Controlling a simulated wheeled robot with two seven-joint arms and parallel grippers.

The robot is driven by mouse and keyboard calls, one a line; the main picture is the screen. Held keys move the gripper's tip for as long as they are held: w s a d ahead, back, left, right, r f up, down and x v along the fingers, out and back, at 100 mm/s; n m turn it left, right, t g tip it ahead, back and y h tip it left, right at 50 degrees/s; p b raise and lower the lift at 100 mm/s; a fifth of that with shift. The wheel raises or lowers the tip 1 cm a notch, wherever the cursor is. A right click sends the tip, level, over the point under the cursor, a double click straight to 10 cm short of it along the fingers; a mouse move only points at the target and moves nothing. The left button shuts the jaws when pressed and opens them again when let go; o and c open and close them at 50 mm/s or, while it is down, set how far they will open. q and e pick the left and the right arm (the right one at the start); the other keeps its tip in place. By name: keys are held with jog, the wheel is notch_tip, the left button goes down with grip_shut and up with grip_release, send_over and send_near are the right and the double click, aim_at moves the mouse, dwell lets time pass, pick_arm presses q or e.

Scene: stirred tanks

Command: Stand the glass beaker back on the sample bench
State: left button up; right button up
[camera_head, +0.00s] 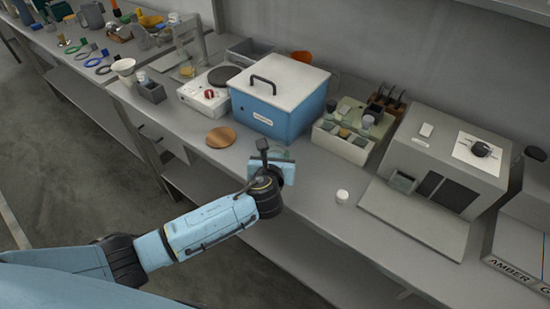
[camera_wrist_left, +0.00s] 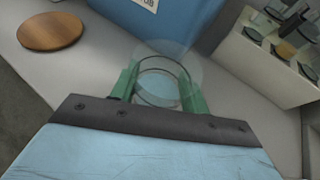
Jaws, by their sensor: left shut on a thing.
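The clear glass beaker (camera_wrist_left: 160,82) is between the green fingers of my left gripper (camera_wrist_left: 157,92) in the left wrist view, and the gripper is shut on it. In the head view my left gripper (camera_head: 278,160) is over the front part of the grey bench (camera_head: 305,205), in front of the blue box. The beaker is mostly hidden by the gripper there. I cannot tell whether its base touches the bench. My right gripper is not in view.
A blue box with a pale lid (camera_head: 275,95) stands just behind the gripper. A round wooden disc (camera_head: 221,137) lies to its left. A white rack with bottles (camera_head: 342,142) and a small white cap (camera_head: 342,196) are to the right. Bare bench lies around the cap.

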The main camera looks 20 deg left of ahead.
pick_arm(q)
jog(key=shift+f, duration=0.2)
jog(key=o, duration=1)
jog(key=shift+o, duration=0.2)
jog(key=shift+r, duration=0.1)
jog(key=shift+s+r, duration=0.15)
jog(key=p+v, duration=0.2)
jog(key=v, duration=0.9)
jog(key=shift+s, duration=0.25)
